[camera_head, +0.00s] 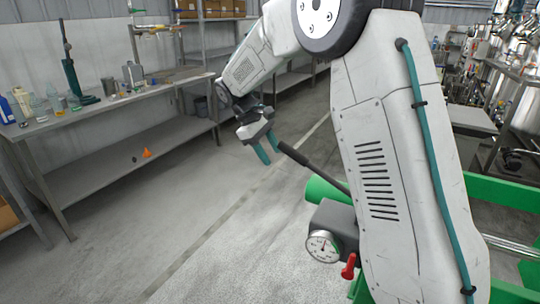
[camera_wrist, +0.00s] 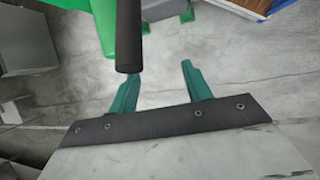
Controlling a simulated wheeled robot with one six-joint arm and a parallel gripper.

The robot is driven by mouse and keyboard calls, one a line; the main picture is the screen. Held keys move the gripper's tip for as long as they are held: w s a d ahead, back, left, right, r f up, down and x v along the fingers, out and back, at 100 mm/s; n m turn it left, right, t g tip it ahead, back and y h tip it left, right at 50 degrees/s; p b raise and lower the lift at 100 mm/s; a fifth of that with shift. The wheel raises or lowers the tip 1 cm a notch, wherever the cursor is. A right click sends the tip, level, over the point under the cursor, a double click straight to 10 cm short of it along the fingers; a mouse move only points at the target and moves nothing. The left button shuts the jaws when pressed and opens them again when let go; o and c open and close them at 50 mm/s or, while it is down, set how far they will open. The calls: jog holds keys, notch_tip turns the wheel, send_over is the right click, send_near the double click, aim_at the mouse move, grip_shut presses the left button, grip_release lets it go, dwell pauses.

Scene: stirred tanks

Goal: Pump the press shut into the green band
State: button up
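The press is green (camera_head: 505,192), partly hidden behind my arm in the head view. Its black pump handle (camera_head: 315,167) slants up and left from a dark pump block (camera_head: 335,218). A round white gauge (camera_head: 322,246) sits on the block; its needle points roughly upward, but a green band cannot be made out. A red knob (camera_head: 348,267) is beside the gauge. My gripper (camera_head: 265,150) is open and empty, just left of the handle's free end. In the wrist view, the handle (camera_wrist: 128,35) ends close to the left finger of my gripper (camera_wrist: 160,77); whether they touch cannot be told.
A workbench (camera_head: 120,101) with bottles and glassware stands at the left. A small orange cone-shaped thing (camera_head: 147,153) is on its lower shelf. Shelving with boxes is at the back, and metal equipment is at the right. The floor left of the press is clear.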

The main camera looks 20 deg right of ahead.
jog(key=r, duration=0.4)
jog(key=shift+s+a+r, duration=0.15)
jog(key=shift+a+r, duration=0.2)
jog(key=shift+r, duration=0.05)
dwell(0.4)
